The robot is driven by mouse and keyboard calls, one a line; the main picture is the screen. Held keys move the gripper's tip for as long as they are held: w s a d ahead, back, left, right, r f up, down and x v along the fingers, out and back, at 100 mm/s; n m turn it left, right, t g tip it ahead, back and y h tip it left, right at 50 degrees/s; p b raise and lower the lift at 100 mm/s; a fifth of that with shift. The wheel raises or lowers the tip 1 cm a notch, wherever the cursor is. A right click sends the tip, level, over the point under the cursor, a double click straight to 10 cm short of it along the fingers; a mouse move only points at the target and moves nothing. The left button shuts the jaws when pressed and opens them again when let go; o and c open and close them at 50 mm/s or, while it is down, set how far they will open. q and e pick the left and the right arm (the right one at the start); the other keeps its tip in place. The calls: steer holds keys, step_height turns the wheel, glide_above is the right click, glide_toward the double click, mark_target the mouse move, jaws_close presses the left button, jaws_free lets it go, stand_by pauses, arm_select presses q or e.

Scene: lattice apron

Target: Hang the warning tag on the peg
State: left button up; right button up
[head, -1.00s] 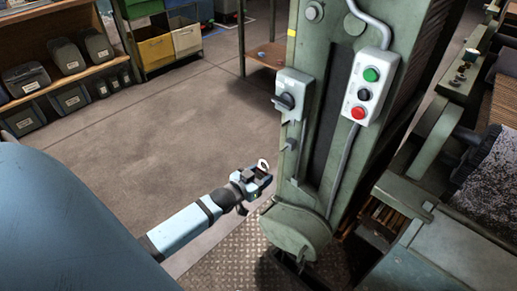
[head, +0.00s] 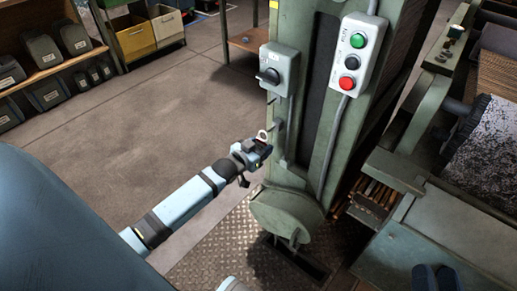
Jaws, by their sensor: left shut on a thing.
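My left gripper (head: 260,149) reaches in from the left and is shut on the warning tag. The tag shows only as a small pale loop (head: 262,135) standing up above the jaws; the rest is hidden by the fingers. The peg (head: 279,125) is a small grey stub on the green machine column (head: 312,110), below the grey switch box. The loop is just left of the peg and slightly lower in the picture. I cannot tell the gap in depth, but the loop does not look to be around the peg. My right gripper is not in view.
A button box (head: 352,54) with green, black and red buttons is to the right. A rounded green housing (head: 287,214) sits below. The floor (head: 130,110) at left is clear.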

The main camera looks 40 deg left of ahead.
stand_by(0.7)
arm_select(q)
steer(key=shift+s+p, duration=0.1)
steer(key=shift+p, duration=0.4)
stand_by(1.0)
steer(key=shift+w+d, duration=0.15)
steer(key=shift+w, duration=1.5)
steer(key=shift+w, duration=0.15)
steer(key=shift+w+f, duration=0.2)
steer(key=shift+f, duration=0.25)
stand_by(0.7)
steer(key=o, duration=0.9)
